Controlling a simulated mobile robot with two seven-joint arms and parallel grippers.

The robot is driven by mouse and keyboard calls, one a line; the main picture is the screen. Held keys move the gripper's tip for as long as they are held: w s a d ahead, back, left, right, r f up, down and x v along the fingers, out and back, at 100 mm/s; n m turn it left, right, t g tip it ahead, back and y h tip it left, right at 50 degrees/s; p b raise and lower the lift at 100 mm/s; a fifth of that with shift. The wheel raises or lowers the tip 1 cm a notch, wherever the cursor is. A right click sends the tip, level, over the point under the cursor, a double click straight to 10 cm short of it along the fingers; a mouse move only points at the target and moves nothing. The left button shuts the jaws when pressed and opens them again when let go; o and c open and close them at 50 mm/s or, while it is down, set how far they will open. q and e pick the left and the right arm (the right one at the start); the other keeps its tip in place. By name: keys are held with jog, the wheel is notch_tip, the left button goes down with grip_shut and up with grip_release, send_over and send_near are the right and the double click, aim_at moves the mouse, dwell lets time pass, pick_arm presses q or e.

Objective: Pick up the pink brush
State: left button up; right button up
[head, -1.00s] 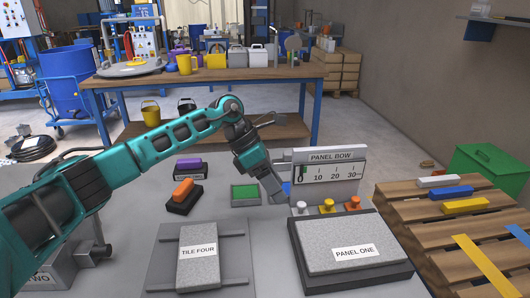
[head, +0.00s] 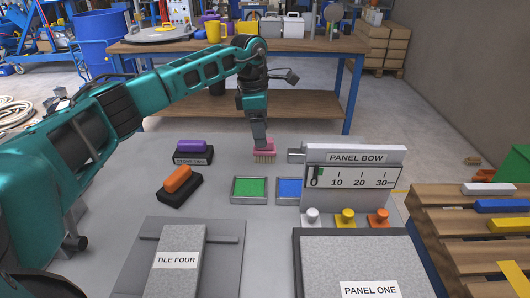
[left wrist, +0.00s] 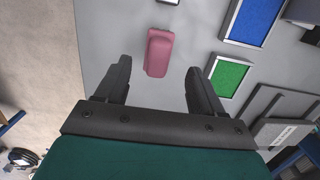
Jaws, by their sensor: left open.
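The pink brush (head: 265,148) stands on the grey table near its far edge, bristles down, behind the green tray. My left gripper (head: 260,142) is pointing down at the brush and overlaps it in the head view. In the left wrist view the pink brush (left wrist: 159,52) lies ahead of the open fingers (left wrist: 158,85), roughly centred between them and apart from both. Nothing is between the fingers. My right gripper is in neither view.
A green tray (head: 233,189) and a blue tray (head: 281,190) lie in front of the brush. The panel bow gauge (head: 352,184) stands to the right. Orange (head: 178,179) and purple (head: 192,146) handled blocks lie to the left.

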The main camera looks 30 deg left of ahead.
pick_arm(q)
jog(key=shift+w+d+f+b, duration=0.15)
jog(key=shift+f, duration=0.85)
jog(key=shift+w+d+f+b, duration=0.1)
jog(key=shift+w+d+f, duration=0.05)
jog(key=shift+f, duration=0.85)
jog(key=shift+w+d+f+b, duration=0.15)
jog(key=shift+f, duration=0.85)
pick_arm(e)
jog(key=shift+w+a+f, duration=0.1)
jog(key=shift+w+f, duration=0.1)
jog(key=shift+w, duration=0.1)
pick_arm(q)
jog(key=shift+c, duration=0.5)
jog(key=c, duration=1)
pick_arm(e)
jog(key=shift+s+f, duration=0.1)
pick_arm(q)
jog(key=shift+r, duration=0.15)
notch_tip(320, 180, up, 20)
jog(key=p, duration=0.3)
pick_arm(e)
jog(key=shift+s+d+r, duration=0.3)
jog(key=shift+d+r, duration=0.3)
